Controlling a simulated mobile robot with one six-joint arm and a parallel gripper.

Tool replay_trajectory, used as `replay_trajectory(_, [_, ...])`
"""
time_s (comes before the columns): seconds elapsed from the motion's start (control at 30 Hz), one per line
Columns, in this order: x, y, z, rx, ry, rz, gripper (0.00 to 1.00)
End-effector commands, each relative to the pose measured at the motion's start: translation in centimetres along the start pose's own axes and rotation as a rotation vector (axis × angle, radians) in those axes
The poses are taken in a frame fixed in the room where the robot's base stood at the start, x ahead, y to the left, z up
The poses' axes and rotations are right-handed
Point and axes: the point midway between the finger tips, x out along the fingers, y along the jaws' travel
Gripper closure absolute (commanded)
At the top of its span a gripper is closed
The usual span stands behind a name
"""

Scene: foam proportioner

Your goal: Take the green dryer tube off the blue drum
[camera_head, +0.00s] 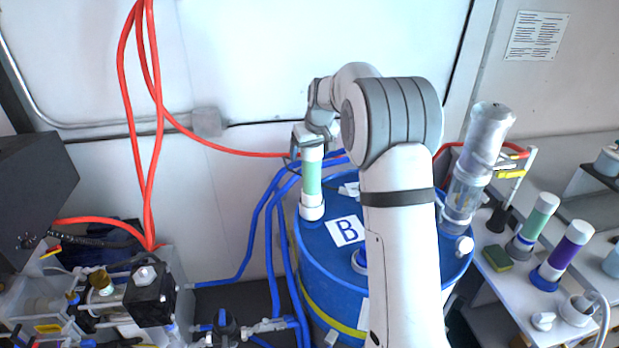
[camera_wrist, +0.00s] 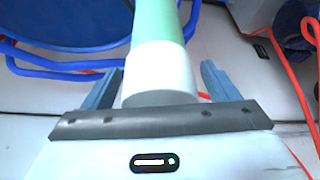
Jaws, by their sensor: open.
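The green dryer tube (camera_head: 312,180) has white end caps and stands upright on the left part of the lid of the blue drum (camera_head: 325,245), which carries a white "B" label. My gripper (camera_head: 308,150) is at the top of the tube. In the wrist view the jaws of my gripper (camera_wrist: 160,88) are open, one finger on each side of the white cap, with gaps visible. The green dryer tube (camera_wrist: 158,22) runs away from the palm there. My arm hides part of the drum lid.
A clear cylinder (camera_head: 480,160) stands at the drum's right. A side table (camera_head: 515,290) holds another green tube (camera_head: 538,218) and a purple tube (camera_head: 570,245). Blue hoses (camera_head: 272,225) run left of the drum. Red hoses (camera_head: 150,120) hang at the left.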

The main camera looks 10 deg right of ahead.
Motion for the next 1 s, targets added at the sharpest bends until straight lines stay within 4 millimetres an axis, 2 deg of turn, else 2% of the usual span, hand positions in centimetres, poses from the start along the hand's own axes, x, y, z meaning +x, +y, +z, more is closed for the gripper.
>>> replay_trajectory(0.17, [-0.01,0.02,0.01,0.0,0.001,0.0,0.2])
replay_trajectory(1.0, [-0.08,0.13,0.01,0.002,0.001,0.001,0.88])
